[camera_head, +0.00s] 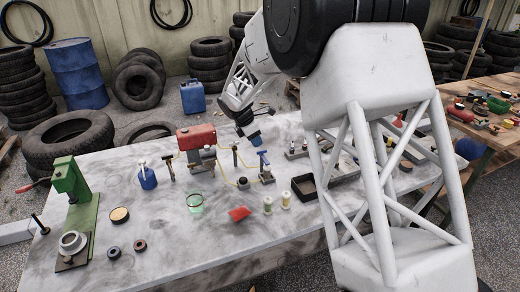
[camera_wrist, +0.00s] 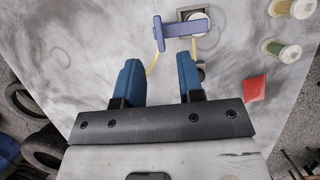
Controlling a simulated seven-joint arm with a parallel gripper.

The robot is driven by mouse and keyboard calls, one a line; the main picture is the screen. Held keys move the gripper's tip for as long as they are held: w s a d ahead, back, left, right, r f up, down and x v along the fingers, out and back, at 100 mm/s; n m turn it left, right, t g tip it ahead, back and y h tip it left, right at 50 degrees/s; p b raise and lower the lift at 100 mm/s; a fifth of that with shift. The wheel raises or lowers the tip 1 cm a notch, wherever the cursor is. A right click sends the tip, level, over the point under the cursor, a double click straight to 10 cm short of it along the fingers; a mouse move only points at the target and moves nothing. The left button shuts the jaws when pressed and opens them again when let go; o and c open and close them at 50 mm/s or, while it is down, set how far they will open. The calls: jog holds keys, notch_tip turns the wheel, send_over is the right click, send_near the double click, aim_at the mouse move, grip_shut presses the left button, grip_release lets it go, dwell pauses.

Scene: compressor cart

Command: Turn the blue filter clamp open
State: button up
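The blue filter clamp shows as a blue T-shaped handle (camera_head: 263,157) on a small grey block on the workbench, with a yellow hose beside it. In the wrist view the handle (camera_wrist: 181,29) lies beyond the fingertips, its long bar pointing roughly left to right and a short crosspiece at its left end. My gripper (camera_head: 254,137) is just above and a little left of the handle in the head view. In the wrist view my gripper (camera_wrist: 158,62) has its two blue fingers wide apart with nothing between them. The fingers appear clear of the handle.
A red compressor unit (camera_head: 196,137) with yellow hoses stands left of the clamp. A red cloth (camera_head: 239,213), two spools (camera_head: 267,205) and a black tray (camera_head: 305,188) lie nearer the front. A green press (camera_head: 79,192) stands far left.

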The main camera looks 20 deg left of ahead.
aim_at(264, 157)
jog(key=shift+x, duration=2.85)
jog(key=shift+c, duration=0.4)
jog(key=shift+r, duration=0.1)
grip_shut()
